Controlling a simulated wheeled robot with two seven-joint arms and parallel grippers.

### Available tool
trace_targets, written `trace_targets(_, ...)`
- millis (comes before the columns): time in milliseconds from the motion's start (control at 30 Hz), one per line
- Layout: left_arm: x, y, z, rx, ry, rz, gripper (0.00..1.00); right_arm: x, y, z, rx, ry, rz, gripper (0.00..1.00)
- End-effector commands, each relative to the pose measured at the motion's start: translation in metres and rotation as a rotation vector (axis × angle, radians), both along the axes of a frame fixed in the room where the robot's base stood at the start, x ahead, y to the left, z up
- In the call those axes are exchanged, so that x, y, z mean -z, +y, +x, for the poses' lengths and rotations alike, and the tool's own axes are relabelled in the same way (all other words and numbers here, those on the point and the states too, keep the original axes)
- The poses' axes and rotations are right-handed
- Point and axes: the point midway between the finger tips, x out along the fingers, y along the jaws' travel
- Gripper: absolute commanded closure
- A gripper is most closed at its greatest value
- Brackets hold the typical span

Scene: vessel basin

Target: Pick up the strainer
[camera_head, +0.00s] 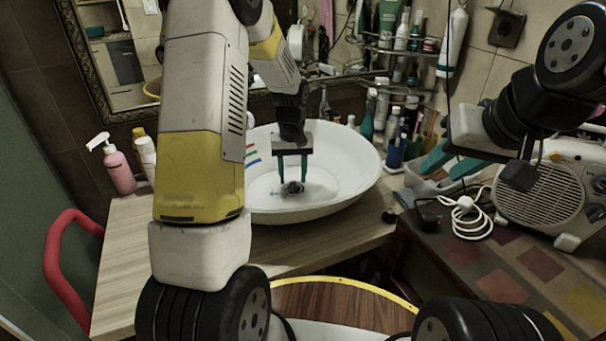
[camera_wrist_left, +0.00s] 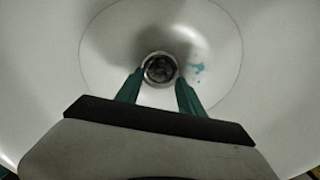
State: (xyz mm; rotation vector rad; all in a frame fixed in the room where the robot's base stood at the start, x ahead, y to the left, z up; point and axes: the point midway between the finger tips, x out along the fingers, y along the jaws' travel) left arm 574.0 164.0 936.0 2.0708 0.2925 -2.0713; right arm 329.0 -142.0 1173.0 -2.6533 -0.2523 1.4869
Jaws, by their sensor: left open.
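The strainer (camera_head: 292,188) is a small dark round piece at the bottom of the white basin (camera_head: 345,193). In the left wrist view the strainer (camera_wrist_left: 160,68) has a metal rim and a dark centre. My left gripper (camera_head: 291,182) points down into the basin with its two teal fingers apart. In the left wrist view the left gripper (camera_wrist_left: 158,85) has one fingertip on each side of the strainer's near edge. I cannot tell whether the fingers touch it. My right gripper (camera_head: 444,165) hangs to the right of the basin, with teal fingers that look apart and empty.
Several bottles (camera_head: 395,135) and a shelf (camera_head: 405,48) stand behind and right of the basin. A pink soap bottle (camera_head: 119,168) stands at the left. A radio (camera_head: 545,195) and a white cable (camera_head: 470,218) lie at the right. The wooden counter (camera_head: 125,235) is clear at the left front.

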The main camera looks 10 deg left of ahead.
Motion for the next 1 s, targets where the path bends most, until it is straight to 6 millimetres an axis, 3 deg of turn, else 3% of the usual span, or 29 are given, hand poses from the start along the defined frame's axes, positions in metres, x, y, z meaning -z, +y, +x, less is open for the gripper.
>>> trace_targets(100, 0.0128, -0.0007, -0.0007, 0.001, 0.001, 0.000, 0.55, 0.0000, 0.0000, 0.0000, 0.000, 0.000, 0.000, 0.64)
trace_targets(367, 0.0157, -0.0007, -0.0006, 0.001, 0.000, 0.000, 0.55, -0.0001, 0.0000, 0.0001, 0.000, 0.000, 0.000, 0.64)
trace_targets(600, 0.0155, -0.0007, -0.0006, 0.001, 0.000, 0.000, 1.00, -0.0001, 0.0000, 0.0001, 0.000, 0.000, 0.000, 0.64)
trace_targets(1000, 0.0088, -0.0008, 0.0001, 0.001, -0.003, 0.000, 1.00, -0.0001, 0.0000, 0.0001, 0.000, 0.000, 0.000, 0.64)
